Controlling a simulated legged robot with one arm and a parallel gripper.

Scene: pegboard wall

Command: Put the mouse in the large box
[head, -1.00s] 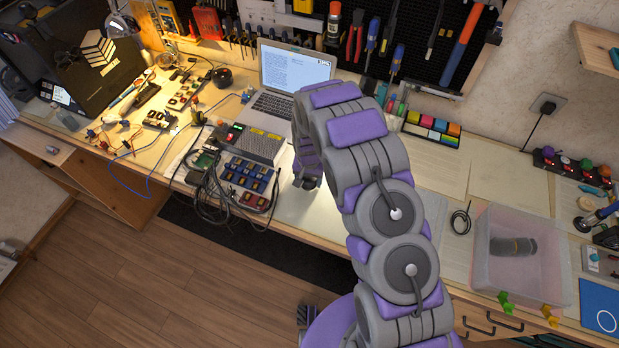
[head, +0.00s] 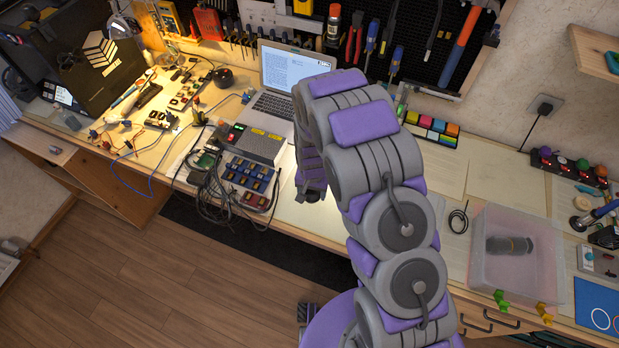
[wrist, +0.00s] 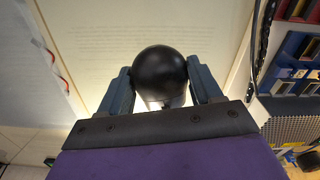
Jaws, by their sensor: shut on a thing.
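My gripper (wrist: 163,88) is shut on a smooth, rounded black thing, the mouse (wrist: 160,73), held between its two blue-grey fingers. In the head view my gripper (head: 311,193) is mostly hidden behind my bent arm, beside the laptop and low over the front of the bench. The mouse cannot be made out there. A large translucent plastic box (head: 540,262) stands at the right of the bench, apart from the gripper. A dark grey cylindrical object (head: 509,245) lies in it.
The laptop (head: 272,105) and a grey device with cables (head: 252,145) are left of my arm. Tools hang on the pegboard behind.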

